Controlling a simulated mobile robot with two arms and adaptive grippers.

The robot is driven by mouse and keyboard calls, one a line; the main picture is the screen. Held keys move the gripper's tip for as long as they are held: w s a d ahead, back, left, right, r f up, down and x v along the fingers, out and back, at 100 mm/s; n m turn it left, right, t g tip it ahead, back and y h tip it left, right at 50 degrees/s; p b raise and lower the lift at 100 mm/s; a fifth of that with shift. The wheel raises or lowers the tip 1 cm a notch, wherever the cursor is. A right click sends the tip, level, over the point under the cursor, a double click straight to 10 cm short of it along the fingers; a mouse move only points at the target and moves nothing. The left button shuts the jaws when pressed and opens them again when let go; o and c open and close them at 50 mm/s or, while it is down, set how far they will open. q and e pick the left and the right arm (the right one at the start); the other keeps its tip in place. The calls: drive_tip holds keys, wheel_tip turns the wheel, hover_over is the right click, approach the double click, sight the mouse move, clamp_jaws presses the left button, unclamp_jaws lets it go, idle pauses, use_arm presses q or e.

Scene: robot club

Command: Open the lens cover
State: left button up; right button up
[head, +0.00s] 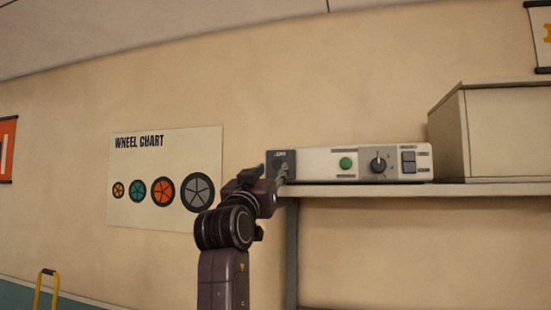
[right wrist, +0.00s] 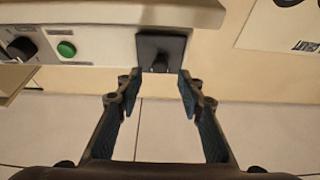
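A dark grey square cover (head: 287,157) with small light lettering sits at the left end of a pale control box (head: 320,163); it looks like the lens cover. In the right wrist view the cover (right wrist: 148,45) appears closed flat on the box front, with a small dark knob (right wrist: 160,66) standing out from it. My right gripper (right wrist: 161,78) is open and empty, its fingertips to either side of the knob and apart from it. In the head view my right gripper (head: 281,178) partly hides the cover's lower part. My left gripper is not in view.
The control box also has a green button (head: 345,163), a rotary dial (head: 378,165) and a grey switch (head: 408,161). It stands on a wall shelf (head: 480,188) beside a large beige box (head: 508,130). A wheel chart (head: 150,210) hangs on the wall to the left.

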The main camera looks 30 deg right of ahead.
sight(277, 164)
drive_tip(key=p+x, duration=0.2)
drive_tip(key=x, duration=0.3)
drive_tip(key=shift+p, duration=0.3)
clamp_jaws()
